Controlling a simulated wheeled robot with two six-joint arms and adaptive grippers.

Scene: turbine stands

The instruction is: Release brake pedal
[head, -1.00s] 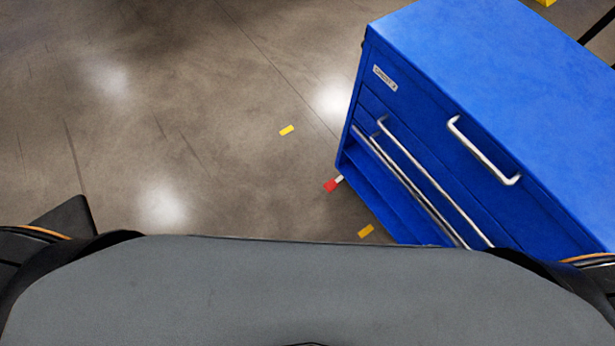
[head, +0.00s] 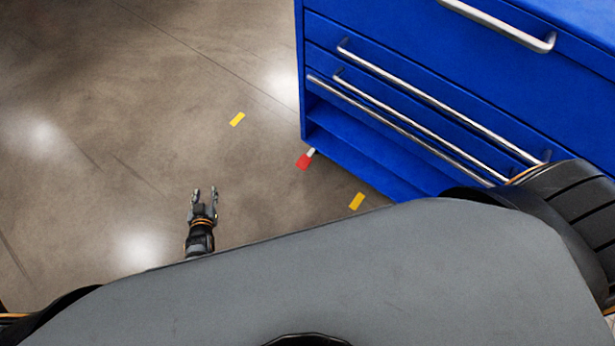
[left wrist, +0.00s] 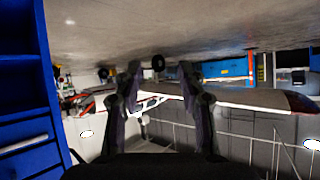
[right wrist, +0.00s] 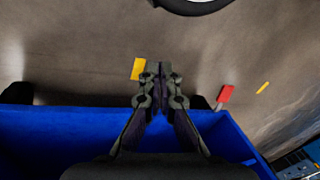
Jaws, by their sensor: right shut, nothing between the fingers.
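The brake pedal is a small red tab on a pale stem. It sticks out low at the near-left corner of the blue tool cabinet in the head view (head: 304,161). It also shows to the right of the fingers in the right wrist view (right wrist: 225,94). My left gripper (head: 202,192) is open and empty, left of and apart from the pedal; its spread fingers show in the left wrist view (left wrist: 160,80). My right gripper (right wrist: 157,72) is shut and empty, with the pedal clear of its fingertips. It is not visible in the head view.
The blue cabinet (head: 400,60) with silver drawer handles fills the right of the head view. Yellow floor marks (head: 237,119) lie near the pedal, another (head: 356,201) closer to me. The grey floor (head: 120,150) on the left is clear.

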